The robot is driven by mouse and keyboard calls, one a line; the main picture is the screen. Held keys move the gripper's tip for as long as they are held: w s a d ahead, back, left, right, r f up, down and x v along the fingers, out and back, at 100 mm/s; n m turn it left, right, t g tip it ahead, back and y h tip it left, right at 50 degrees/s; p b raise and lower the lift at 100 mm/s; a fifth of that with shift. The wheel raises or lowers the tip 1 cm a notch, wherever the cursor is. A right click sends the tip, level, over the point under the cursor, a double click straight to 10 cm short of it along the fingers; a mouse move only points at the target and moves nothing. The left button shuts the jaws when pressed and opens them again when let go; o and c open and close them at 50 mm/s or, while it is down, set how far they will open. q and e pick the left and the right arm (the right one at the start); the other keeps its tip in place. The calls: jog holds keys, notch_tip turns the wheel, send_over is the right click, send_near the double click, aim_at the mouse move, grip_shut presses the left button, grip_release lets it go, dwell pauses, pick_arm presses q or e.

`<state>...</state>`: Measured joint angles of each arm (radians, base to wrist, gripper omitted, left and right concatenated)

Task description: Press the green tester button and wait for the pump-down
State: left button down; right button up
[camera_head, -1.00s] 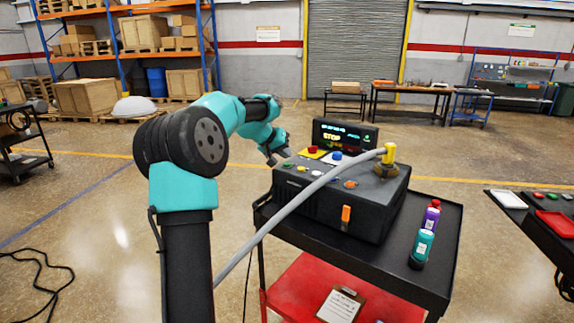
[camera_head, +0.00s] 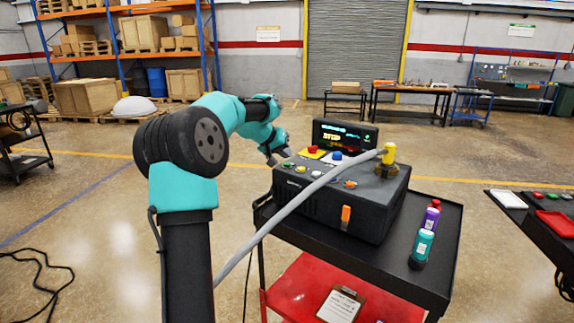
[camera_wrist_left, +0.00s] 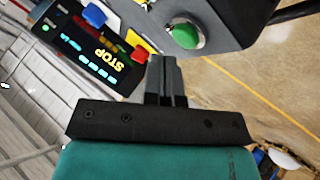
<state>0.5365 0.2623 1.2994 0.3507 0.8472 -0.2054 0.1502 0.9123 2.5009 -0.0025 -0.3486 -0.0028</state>
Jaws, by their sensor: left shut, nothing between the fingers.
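The dark grey tester box (camera_head: 340,205) sits on a black-topped cart. The round green button (camera_wrist_left: 186,36) shows large in the left wrist view, on the box's panel. My left gripper (camera_wrist_left: 167,62) is shut and empty, its fingertips just short of the button in that picture; I cannot tell whether they touch it. In the head view the gripper (camera_head: 273,156) is at the box's left end, partly hidden by my arm. The display (camera_head: 344,134) is lit with coloured text; it reads STOP in the left wrist view (camera_wrist_left: 95,58). My right gripper is out of view.
A grey hose (camera_head: 300,200) crosses in front of the box to a yellow fitting (camera_head: 389,153). Red (camera_head: 312,149) and blue (camera_head: 336,155) buttons sit on top.

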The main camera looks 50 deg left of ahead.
aim_at(286, 163)
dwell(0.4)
pick_arm(q)
jog(key=shift+f, duration=0.45)
jog(key=shift+f, duration=0.4)
dwell(0.8)
jog(key=shift+r, duration=0.85)
jog(key=shift+r, duration=2.5)
